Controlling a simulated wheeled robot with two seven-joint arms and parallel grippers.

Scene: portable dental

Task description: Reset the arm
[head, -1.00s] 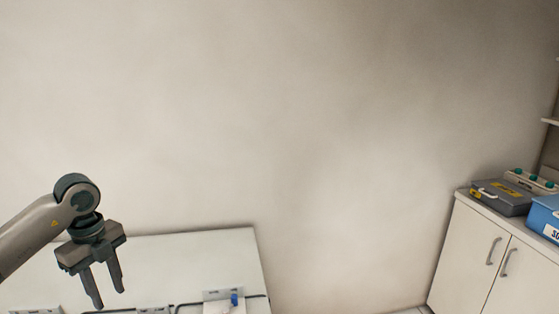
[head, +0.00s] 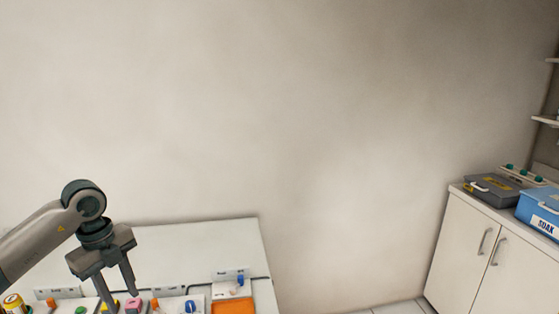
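My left gripper (head: 119,290) hangs at the lower left of the head view, fingers pointing down. Its two fingers stand apart with nothing seen between them that it holds. It is in front of the white table (head: 200,240), above or before the small items along its lower part. My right gripper is not in view.
Small coloured items sit on the table, among them an orange tray (head: 233,307), a pink block (head: 133,304) and a yellow-capped jar (head: 12,302). At right, a white cabinet (head: 465,250) carries a grey case (head: 492,188) and a blue box (head: 540,208). Plain wall lies between.

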